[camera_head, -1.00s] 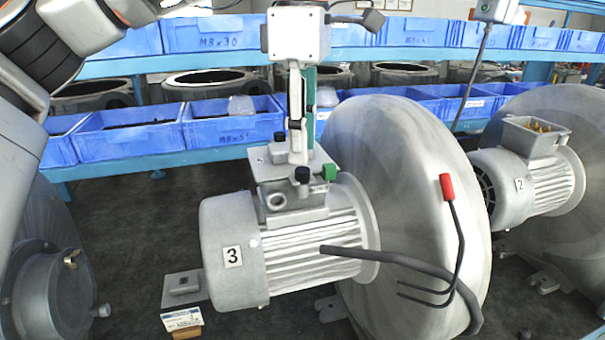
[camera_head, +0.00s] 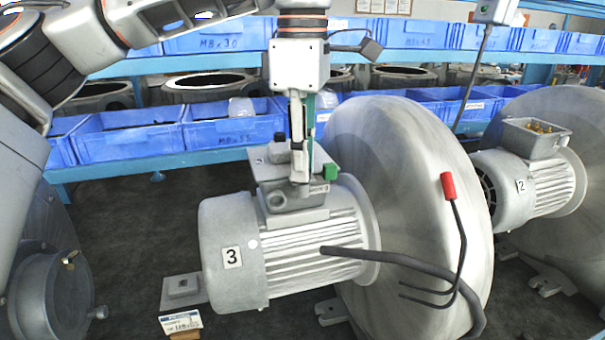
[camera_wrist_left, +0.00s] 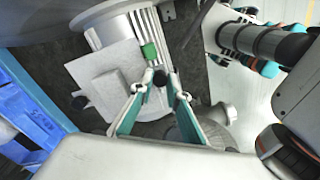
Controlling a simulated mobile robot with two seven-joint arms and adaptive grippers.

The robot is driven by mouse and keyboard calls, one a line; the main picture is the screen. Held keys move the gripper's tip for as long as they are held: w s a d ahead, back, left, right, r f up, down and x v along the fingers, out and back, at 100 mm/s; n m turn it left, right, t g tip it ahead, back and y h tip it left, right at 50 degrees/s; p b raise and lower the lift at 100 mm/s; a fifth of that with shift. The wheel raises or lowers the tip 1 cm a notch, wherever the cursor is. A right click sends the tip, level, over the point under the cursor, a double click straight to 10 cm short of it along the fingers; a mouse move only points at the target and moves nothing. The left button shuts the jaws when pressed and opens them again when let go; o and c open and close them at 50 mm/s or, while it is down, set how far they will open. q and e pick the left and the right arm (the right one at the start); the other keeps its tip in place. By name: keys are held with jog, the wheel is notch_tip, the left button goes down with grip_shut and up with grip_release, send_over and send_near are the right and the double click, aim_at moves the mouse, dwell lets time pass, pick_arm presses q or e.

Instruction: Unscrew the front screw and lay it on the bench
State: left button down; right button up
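The front screw (camera_wrist_left: 160,78) is a dark knob on the lid of the terminal box (camera_head: 262,170) on motor 3. In the head view its head is hidden behind my left fingertips. My left gripper (camera_head: 300,178) points straight down over it, and the fingertips are at the screw's height. In the left wrist view the left gripper (camera_wrist_left: 162,80) is open, with one finger on each side of the screw and a small gap showing. A second dark screw (camera_head: 280,137) stands at the lid's back. A green block (camera_head: 330,172) sits right of the front screw. My right gripper is not in view.
Motor 3 (camera_head: 290,255) joins a large blower housing (camera_head: 400,160) at right. A dark cable (camera_head: 400,260) and a red-handled hook tool (camera_head: 448,187) are in front. Blue bins (camera_head: 130,132) line the shelf behind. A small block with a label card (camera_head: 181,321) is at front left.

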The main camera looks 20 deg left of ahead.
pick_arm(q)
jog(key=n, duration=0.6)
jog(key=shift+b, duration=0.4)
jog(key=n+b, duration=0.1)
jog(key=n, duration=0.5)
jog(key=n+b, duration=0.2)
jog(key=n, duration=0.4)
jog(key=shift+n, duration=0.4)
jog(key=n+b, duration=0.1)
jog(key=n, duration=0.5)
jog(key=shift+b, duration=0.4)
